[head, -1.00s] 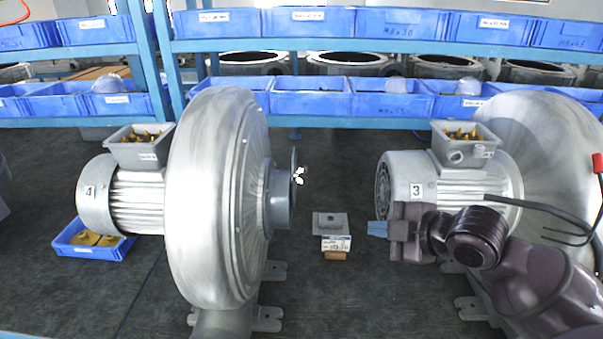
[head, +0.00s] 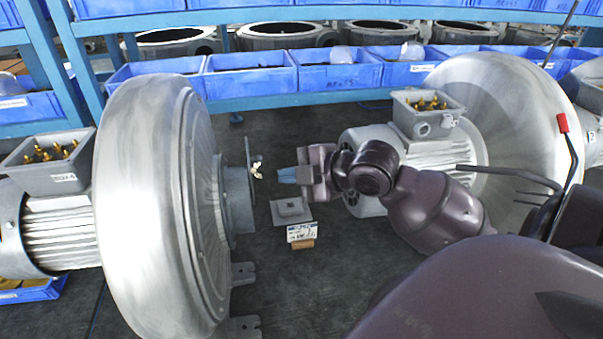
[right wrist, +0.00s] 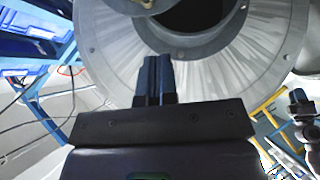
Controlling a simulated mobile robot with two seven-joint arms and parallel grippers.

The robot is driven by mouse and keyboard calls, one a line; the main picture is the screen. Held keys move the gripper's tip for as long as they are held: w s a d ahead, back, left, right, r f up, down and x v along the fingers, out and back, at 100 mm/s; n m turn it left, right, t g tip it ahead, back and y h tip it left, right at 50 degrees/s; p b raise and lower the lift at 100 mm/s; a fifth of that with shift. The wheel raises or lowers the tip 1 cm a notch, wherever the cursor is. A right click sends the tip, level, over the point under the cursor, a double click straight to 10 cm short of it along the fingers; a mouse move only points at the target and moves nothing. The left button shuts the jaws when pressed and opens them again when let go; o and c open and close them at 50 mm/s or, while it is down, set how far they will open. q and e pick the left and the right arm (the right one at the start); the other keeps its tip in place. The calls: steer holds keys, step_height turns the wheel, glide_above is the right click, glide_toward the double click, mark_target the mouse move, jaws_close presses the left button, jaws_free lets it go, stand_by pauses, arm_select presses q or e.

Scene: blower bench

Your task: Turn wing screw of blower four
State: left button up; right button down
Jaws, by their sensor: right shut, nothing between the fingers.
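Blower four (head: 150,200) is the large silver housing on the left, its motor behind it to the left. A small pale wing screw (head: 257,170) sits on the plate at the end of its inlet pipe (head: 240,200). My right gripper (head: 284,176), with blue-grey fingers, is shut and empty, pointing left at the screw with a small gap in the head view. In the right wrist view the closed fingers (right wrist: 153,80) point at the housing face (right wrist: 235,75); a pale piece, likely the screw, shows at the top edge. My left gripper is out of view.
Another blower (head: 500,110) stands to the right, behind my right arm. A grey plate (head: 291,211) and a labelled small box (head: 302,235) lie on the dark floor between the blowers. Blue bins (head: 340,75) line the shelf behind.

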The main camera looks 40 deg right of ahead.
mark_target(256, 176)
steer(key=shift+w+f+p, duration=0.2)
steer(key=shift+w+f, duration=0.55)
steer(key=shift+w, duration=0.5)
steer(key=shift+w+f+p, duration=0.15)
steer(key=shift+w+f, duration=0.55)
steer(key=shift+w, duration=0.55)
steer(key=shift+w+f+p, duration=0.2)
steer(key=shift+w+f, duration=0.55)
steer(key=shift+w, duration=0.5)
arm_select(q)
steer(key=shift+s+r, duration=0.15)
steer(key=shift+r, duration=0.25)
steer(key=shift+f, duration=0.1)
arm_select(e)
steer(key=shift+f+n+t+b, duration=0.1)
steer(key=shift+n+t+b, duration=0.2)
steer(key=shift+t+b, duration=0.2)
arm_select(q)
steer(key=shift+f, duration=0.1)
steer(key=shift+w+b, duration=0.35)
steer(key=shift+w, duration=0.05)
arm_select(e)
steer(key=shift+f+n+t, duration=0.1)
steer(key=shift+n+t, duration=0.2)
